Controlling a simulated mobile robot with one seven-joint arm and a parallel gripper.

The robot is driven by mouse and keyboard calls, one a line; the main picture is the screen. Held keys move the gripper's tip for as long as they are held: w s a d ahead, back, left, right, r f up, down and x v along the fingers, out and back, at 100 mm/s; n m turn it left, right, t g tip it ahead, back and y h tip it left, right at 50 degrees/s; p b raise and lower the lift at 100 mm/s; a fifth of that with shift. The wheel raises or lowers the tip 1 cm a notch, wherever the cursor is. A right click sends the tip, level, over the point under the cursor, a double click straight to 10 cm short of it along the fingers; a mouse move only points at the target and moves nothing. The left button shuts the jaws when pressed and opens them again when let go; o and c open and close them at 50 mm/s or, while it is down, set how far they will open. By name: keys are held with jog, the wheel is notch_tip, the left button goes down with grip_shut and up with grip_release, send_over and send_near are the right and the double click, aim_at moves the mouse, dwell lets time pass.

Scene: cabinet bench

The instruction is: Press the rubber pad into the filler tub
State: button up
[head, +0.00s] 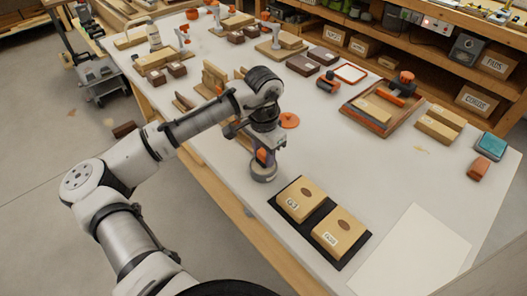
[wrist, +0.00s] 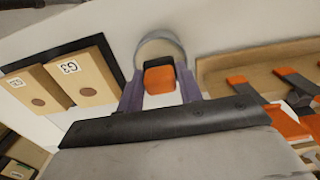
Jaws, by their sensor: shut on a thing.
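My gripper (head: 263,152) is shut on the rubber pad, an orange block with a dark edge (wrist: 159,80), held between its two purple-grey fingers. The orange of the pad also shows in the head view (head: 261,156). The filler tub (head: 264,175) is a low round grey tub on the bench, directly below my gripper. In the wrist view the tub's rim (wrist: 160,37) shows just beyond the pad, which overlaps it. I cannot tell whether the pad touches the filler; the tub's inside is mostly hidden.
Two labelled wooden blocks (head: 336,232) (head: 302,199) sit on a black mat (head: 318,217) to the right of the tub. A wooden tray with tools (head: 368,121) stands farther back. A white sheet (head: 415,252) lies at the front right.

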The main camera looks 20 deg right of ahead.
aim_at(263, 152)
jog(key=shift+f, duration=0.6)
dwell(2.4)
notch_tip(263, 152, up, 7)
jog(key=p, duration=0.6)
jog(key=shift+r, duration=0.1)
dwell(0.9)
